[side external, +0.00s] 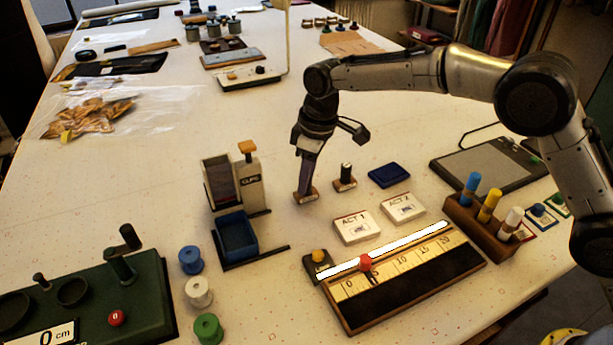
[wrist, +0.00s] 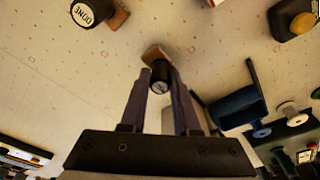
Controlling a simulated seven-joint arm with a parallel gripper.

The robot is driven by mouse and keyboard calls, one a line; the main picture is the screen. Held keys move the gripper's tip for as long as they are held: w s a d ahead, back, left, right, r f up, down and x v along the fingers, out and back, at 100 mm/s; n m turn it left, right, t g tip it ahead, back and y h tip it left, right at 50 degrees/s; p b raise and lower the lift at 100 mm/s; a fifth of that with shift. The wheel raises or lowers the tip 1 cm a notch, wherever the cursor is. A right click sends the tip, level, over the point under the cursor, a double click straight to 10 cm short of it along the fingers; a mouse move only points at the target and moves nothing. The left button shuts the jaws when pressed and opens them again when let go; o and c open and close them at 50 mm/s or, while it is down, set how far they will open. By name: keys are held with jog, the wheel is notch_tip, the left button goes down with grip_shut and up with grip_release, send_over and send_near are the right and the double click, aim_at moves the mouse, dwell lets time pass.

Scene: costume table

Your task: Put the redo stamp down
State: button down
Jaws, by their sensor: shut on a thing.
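My gripper (side external: 308,180) points down at the middle of the table, its fingers closed around the dark handle of a stamp. This held stamp (side external: 305,198) has a wooden base, low at the table surface; I cannot tell if it touches. In the wrist view the stamp's black handle (wrist: 160,82) stands between my fingertips (wrist: 162,76), with the wooden base beyond it. The text on its cap is too small to read. A second stamp (side external: 344,183) stands upright just right of it; its cap reads DONE in the wrist view (wrist: 88,13).
A dark blue pad (side external: 389,175) and two boxes, ACT 1 (side external: 356,228) and another (side external: 402,207), lie to the right. The CLIPS dispenser (side external: 251,187) with a blue bin (side external: 237,236) stands left. A ruler board (side external: 405,279) lies in front.

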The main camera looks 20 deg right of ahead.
aim_at(315, 194)
jog(key=shift+f, duration=0.15)
jog(key=c, duration=0.6)
grip_release()
jog(key=shift+c, duration=0.2)
notch_tip(315, 194, up, 12)
jog(key=s+d, duration=0.1)
jog(key=shift+s+d, duration=0.15)
